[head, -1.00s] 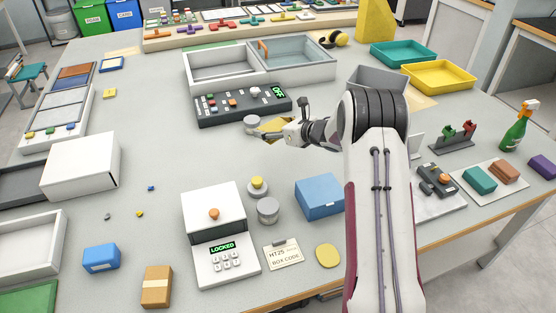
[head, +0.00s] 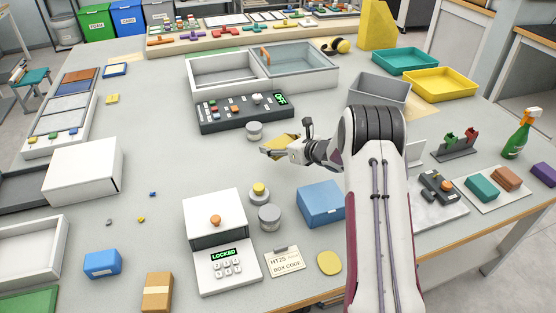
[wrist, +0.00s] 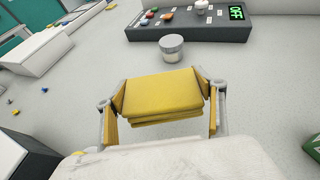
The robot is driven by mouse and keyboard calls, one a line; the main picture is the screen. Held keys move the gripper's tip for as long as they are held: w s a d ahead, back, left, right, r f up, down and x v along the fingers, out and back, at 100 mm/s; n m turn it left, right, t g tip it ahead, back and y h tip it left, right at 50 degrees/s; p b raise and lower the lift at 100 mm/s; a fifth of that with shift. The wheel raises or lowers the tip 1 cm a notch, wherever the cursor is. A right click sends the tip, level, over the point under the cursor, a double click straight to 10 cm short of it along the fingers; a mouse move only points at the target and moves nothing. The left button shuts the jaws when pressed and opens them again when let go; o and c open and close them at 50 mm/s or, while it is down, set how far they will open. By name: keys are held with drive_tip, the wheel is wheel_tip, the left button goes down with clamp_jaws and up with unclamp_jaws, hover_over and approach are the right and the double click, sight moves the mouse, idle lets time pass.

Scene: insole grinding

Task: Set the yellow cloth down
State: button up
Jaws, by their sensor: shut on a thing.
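My gripper (head: 268,152) is shut on the yellow cloth (head: 284,141), near the middle of the grey table. In the wrist view, the folded cloth (wrist: 163,95) spans the space between the two fingers of my gripper (wrist: 160,105). It looks like a few stacked layers. A grey round jar (head: 254,131) stands just behind and to the left of my gripper. It also shows beyond the cloth in the wrist view (wrist: 172,48), apart from it. I cannot tell whether the cloth's underside touches the table.
A dark control panel (head: 246,112) reading OFF lies behind the jar. A locked keypad box (head: 221,237), a grey cylinder (head: 269,217) and a blue box (head: 320,204) stand in front. The table to the left of my gripper is mostly clear.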

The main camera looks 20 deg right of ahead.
sight(278, 164)
drive_tip(key=shift+f, duration=1.5)
drive_tip(key=shift+f, duration=1.85)
drive_tip(key=shift+f, duration=0.1)
drive_tip(key=o, duration=1.1)
